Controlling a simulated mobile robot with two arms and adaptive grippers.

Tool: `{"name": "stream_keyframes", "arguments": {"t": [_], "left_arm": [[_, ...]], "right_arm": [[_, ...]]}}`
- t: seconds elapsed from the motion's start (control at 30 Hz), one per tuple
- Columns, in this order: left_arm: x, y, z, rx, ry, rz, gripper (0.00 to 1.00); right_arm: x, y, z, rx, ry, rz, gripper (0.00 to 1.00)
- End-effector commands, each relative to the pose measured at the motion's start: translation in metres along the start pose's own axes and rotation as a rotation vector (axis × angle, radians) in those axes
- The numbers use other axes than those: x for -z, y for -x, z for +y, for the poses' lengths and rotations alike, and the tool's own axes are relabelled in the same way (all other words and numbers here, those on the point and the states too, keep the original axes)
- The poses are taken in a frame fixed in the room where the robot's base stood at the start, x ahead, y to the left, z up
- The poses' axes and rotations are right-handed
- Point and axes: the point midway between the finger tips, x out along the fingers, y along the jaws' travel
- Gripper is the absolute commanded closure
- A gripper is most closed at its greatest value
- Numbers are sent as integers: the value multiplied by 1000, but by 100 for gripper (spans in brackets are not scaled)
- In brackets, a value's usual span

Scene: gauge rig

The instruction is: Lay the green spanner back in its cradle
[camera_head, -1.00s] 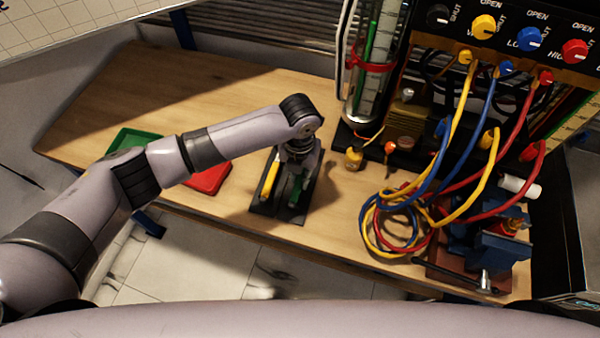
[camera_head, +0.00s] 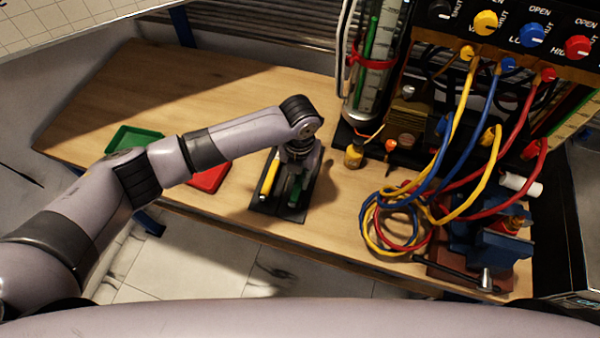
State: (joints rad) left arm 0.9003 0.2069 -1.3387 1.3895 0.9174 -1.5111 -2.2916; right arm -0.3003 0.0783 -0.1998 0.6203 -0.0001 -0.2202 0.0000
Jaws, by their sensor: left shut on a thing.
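The dark cradle (camera_head: 263,206) lies near the front edge of the wooden bench. A yellow-handled tool (camera_head: 269,173) lies in its left side. My left gripper (camera_head: 291,189) points down over the right side of the cradle and is shut on the green spanner (camera_head: 295,193). Only a bit of green shows beside the fingers; my wrist hides the rest. I cannot tell whether the spanner touches the cradle floor. My right gripper is not in view.
A green tray (camera_head: 135,139) and a red tray (camera_head: 209,179) lie to the left, partly behind my arm. Coiled hoses (camera_head: 393,222), a blue vise (camera_head: 503,247) and the gauge panel (camera_head: 550,47) crowd the right. The bench's back left is clear.

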Motion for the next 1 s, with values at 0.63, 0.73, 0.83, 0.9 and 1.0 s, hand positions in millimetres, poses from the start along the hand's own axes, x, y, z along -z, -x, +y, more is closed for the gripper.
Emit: {"name": "stream_keyframes", "arguments": {"t": [0.63, 0.73, 0.83, 0.9, 1.0], "left_arm": [[0, -4, 0, 1, 0, -1, 72], [0, -4, 0, 1, 0, -1, 65], [0, -4, 0, 1, 0, 0, 60], [0, -4, 0, 1, 0, 0, 60], [0, -4, 0, 0, 0, 0, 60]], "right_arm": [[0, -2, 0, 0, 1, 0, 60], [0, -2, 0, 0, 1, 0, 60], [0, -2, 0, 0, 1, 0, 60], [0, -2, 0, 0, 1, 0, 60], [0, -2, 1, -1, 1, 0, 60]]}}
